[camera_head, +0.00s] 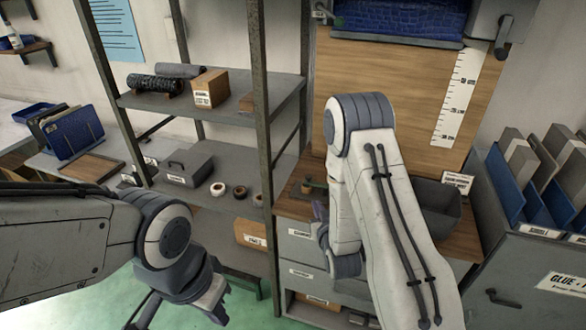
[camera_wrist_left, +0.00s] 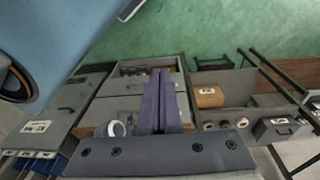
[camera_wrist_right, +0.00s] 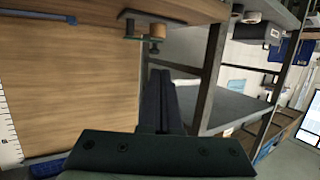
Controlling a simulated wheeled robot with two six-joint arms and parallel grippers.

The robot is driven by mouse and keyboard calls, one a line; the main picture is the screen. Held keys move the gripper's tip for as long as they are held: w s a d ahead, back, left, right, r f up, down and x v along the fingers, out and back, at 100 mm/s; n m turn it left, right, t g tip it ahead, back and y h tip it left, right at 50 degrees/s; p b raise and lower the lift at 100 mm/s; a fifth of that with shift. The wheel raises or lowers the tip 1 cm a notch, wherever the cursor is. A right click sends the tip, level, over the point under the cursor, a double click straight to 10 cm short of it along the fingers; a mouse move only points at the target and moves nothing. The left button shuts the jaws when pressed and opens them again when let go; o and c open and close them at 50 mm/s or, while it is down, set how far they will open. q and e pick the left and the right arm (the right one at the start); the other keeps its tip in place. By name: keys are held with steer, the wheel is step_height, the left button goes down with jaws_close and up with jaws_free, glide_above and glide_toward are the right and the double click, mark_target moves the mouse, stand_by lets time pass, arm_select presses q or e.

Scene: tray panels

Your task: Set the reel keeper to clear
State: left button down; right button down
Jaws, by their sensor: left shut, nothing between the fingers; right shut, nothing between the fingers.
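A blue textured roll (camera_head: 400,18) hangs at the top of the upright wooden board. A small green-handled piece (camera_head: 338,21) sits at the roll's left end, and a grey housing with a crank (camera_head: 503,38) sits at its right end. I cannot tell for sure which part is the reel keeper or how it is set. My right gripper (camera_head: 318,211) is partly hidden behind its arm, low at the board's left side; its shut, empty fingers show in the right wrist view (camera_wrist_right: 160,75). My left gripper (camera_head: 216,303) is low in front of the shelves, shut and empty.
The wooden board (camera_head: 400,80) carries a white ruler (camera_head: 459,92). A metal rack (camera_head: 262,100) stands left, holding boxes and small rolls. A bracket with a wooden knob (camera_wrist_right: 153,31) is near my right gripper. A panel bin (camera_head: 520,185) stands right. Green floor is open below.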

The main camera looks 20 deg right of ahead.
mark_target(309, 178)
arm_select(q)
steer(key=s, duration=0.3)
steer(key=shift+a+r+g, duration=0.25)
steer(key=shift+a+g, duration=0.15)
arm_select(e)
steer(key=shift+s+d+r+t, duration=0.2)
steer(key=shift+d+t, duration=0.1)
steer(key=shift+d, duration=0.1)
steer(key=shift+w, duration=0.15)
